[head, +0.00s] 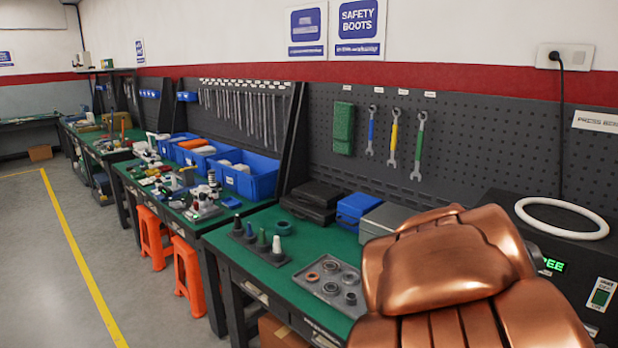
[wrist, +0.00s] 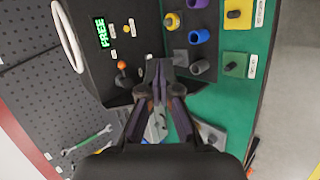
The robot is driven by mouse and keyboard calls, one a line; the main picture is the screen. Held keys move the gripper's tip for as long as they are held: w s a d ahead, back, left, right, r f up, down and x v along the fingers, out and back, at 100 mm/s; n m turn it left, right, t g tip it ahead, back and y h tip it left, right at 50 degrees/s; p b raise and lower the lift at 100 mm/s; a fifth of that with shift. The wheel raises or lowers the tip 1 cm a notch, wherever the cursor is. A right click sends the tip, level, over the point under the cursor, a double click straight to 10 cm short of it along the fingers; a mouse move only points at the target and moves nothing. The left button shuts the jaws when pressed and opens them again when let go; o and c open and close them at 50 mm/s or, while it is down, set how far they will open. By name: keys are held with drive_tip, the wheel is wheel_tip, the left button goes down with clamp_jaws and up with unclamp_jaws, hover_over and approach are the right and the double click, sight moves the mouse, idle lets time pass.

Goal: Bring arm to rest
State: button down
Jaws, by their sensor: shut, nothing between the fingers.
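My gripper (wrist: 158,68) shows in the wrist view with its dark fingers together and nothing between them. The gripper is not visible in the head view.
The press unit (head: 490,220) has a green "FREE" display and a white ring (head: 562,218) on top. A grey tray of rings (head: 330,284) and blue bins (head: 247,183) occupy the benches.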

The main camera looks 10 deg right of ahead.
drive_tip(key=s+a+f+m+g+y, duration=0.1)
drive_tip(key=s+a+f+y, duration=0.2)
drive_tip(key=a, duration=0.6)
drive_tip(key=s+a+f+m+g+y, duration=0.1)
drive_tip(key=s+a+f+y, duration=0.2)
drive_tip(key=s+a, duration=0.5)
drive_tip(key=s+a+f+m+g+y, duration=0.1)
drive_tip(key=s+a, duration=0.4)
drive_tip(key=a, duration=0.7)
wheel_tip(320, 180, down, 3)
drive_tip(key=shift+s+r+m+g+y, duration=0.2)
drive_tip(key=shift+s+m+g+y, duration=0.3)
drive_tip(key=shift+y, duration=0.7)
drive_tip(key=shift+w+d, duration=0.1)
drive_tip(key=shift+d, duration=0.05)
